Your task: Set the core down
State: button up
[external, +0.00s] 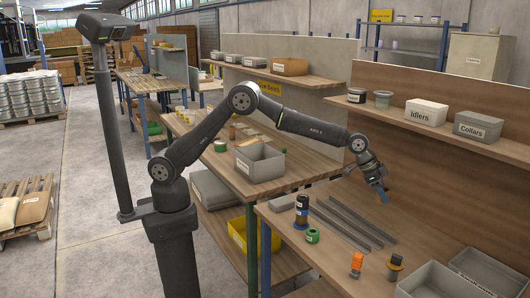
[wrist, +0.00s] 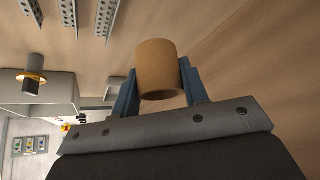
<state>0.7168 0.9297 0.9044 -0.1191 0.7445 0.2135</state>
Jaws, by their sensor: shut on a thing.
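The core (wrist: 160,68) is a short tan cardboard tube with an open bore. In the wrist view it sits between the two blue fingers of my gripper (wrist: 158,84), which is shut on it. In the external view my gripper (external: 383,193) is at the right, above the front wooden bench (external: 330,262) and near its brown back panel. The core is too small to make out clearly there. Whether its lower end touches anything cannot be told.
Long grey metal strips (external: 360,222) lie on the bench, with a dark bottle-like stack (external: 301,212) and a green roll (external: 312,236) left of them. An orange item (external: 356,264) and a dark ringed post (external: 394,268) stand near grey bins (external: 438,284). Labelled boxes (external: 426,112) line the shelf.

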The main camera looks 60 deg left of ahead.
jog(key=shift+m+g, duration=0.3)
jog(key=shift+m, duration=0.3)
jog(key=s+d, duration=0.5)
jog(key=d, duration=0.1)
jog(key=s+d, duration=0.6)
jog(key=d, duration=0.1)
jog(key=s+d, duration=0.5)
jog(key=d, duration=0.2)
jog(key=shift+s+r, duration=0.35)
jog(key=shift+r, duration=0.05)
jog(key=w+f, duration=0.2)
jog(key=w, duration=0.1)
jog(key=w+f, duration=0.2)
jog(key=w, duration=0.2)
jog(key=w+a+f, duration=0.1)
jog(key=w+f, duration=0.1)
jog(key=w, duration=0.2)
jog(key=shift+w+a+f, duration=0.1)
jog(key=shift+f, duration=2.3)
jog(key=shift+f, duration=0.1)
jog(key=o, duration=1)
jog(key=shift+a+r, duration=0.2)
jog(key=shift+r, duration=0.35)
jog(key=v, duration=1.1)
jog(key=shift+a, duration=0.2)
jog(key=shift+f, duration=0.15)
